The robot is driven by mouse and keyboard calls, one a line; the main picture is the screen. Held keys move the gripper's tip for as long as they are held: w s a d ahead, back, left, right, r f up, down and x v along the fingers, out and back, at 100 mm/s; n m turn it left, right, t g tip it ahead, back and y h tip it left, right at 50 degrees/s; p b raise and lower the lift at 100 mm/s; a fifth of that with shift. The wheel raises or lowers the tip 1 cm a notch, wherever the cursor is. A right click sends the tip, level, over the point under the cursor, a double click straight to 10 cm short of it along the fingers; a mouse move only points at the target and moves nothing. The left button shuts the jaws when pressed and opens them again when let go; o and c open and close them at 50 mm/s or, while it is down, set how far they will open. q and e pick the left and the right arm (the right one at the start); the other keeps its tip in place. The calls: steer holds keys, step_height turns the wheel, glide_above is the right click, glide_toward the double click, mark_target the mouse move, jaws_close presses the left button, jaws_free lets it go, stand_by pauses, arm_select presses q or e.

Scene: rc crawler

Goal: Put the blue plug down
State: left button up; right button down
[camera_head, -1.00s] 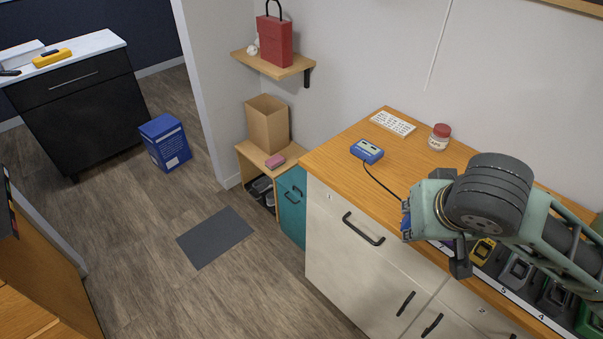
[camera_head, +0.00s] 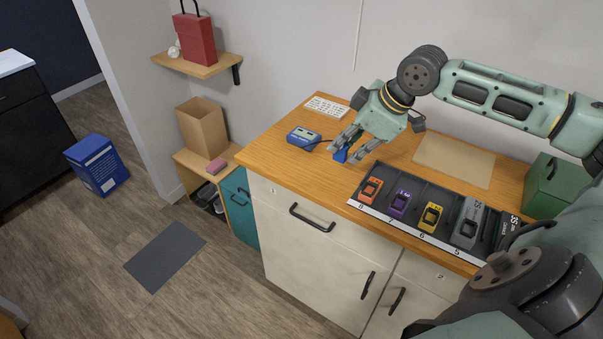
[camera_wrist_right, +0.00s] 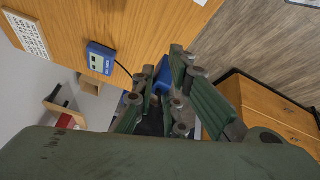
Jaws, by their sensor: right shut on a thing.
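My right gripper (camera_head: 347,148) is low over the wooden counter, between the small blue device and the tray. It is shut on the blue plug (camera_head: 341,156), which shows between the fingertips. In the right wrist view the blue plug (camera_wrist_right: 163,76) also sits between the finger pads, partly hidden by them. A dark cord runs from the blue device (camera_head: 303,138) towards the plug. Whether the plug touches the counter is hard to tell. My left gripper is not in view.
A black tray (camera_head: 352,207) with orange, purple, yellow and grey devices in numbered slots lies on the counter's front right. A white keyboard-like panel (camera_head: 326,107) lies behind the blue device. A tan mat (camera_head: 455,160) and green box (camera_head: 553,186) are further right.

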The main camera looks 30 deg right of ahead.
steer(key=w+a+f+p, duration=0.1)
steer(key=w+f, duration=0.1)
steer(key=w, duration=0.1)
steer(key=w+a+f+p, duration=0.1)
steer(key=w+f, duration=0.1)
steer(key=w, duration=0.2)
steer(key=w+a+f+p, duration=0.1)
steer(key=w+f+p, duration=0.1)
steer(key=w, duration=0.2)
step_height(320, 180, down, 4)
steer(key=shift+r+p, duration=0.1)
steer(key=shift+p, duration=0.45)
steer(key=shift+w+f, duration=0.1)
steer(key=shift+f, duration=0.25)
steer(key=c, duration=1.8)
jaws_free()
